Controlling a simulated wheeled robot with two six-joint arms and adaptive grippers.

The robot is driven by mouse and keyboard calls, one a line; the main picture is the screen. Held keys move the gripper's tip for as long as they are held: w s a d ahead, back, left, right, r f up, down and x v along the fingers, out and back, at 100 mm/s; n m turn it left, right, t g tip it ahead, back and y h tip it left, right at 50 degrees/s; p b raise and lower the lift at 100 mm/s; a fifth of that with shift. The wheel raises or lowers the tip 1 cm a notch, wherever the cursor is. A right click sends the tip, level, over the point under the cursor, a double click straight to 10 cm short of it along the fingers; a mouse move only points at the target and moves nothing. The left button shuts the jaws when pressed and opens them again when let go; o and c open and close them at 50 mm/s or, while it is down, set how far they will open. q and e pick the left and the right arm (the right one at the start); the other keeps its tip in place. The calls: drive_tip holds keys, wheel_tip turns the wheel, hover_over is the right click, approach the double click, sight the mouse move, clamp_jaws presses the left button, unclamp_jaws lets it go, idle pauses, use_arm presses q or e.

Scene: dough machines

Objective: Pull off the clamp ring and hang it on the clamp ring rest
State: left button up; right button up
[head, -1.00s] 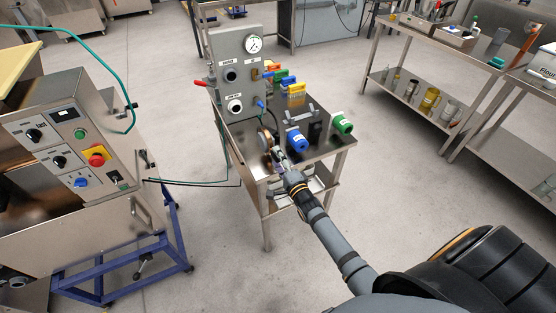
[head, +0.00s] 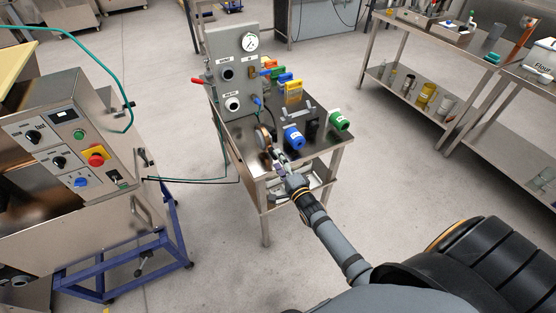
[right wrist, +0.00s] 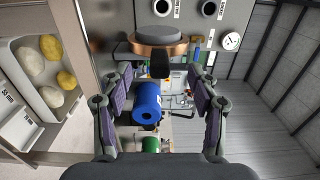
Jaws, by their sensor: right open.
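The copper-coloured clamp ring (head: 263,138) is at the front left of the small steel table, below the grey panel. In the right wrist view the ring (right wrist: 177,50) surrounds a grey disc, with a black block on its near side. My right gripper (head: 279,159) is just in front of the ring in the head view. In the right wrist view my right gripper (right wrist: 158,84) has its fingers wide apart, with nothing held between them. The ring lies beyond the fingertips. I cannot make out which part is the clamp ring rest. My left gripper is out of view.
The grey panel (head: 232,70) with a gauge rises behind. A control cabinet (head: 85,140) stands left. Open floor lies right of the table.

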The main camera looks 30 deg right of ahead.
drive_tip(key=shift+s+p, duration=0.4)
drive_tip(key=shift+s, duration=0.5)
drive_tip(key=s, duration=1.2)
drive_tip(key=shift+d, duration=0.2)
drive_tip(key=shift+f, duration=0.2)
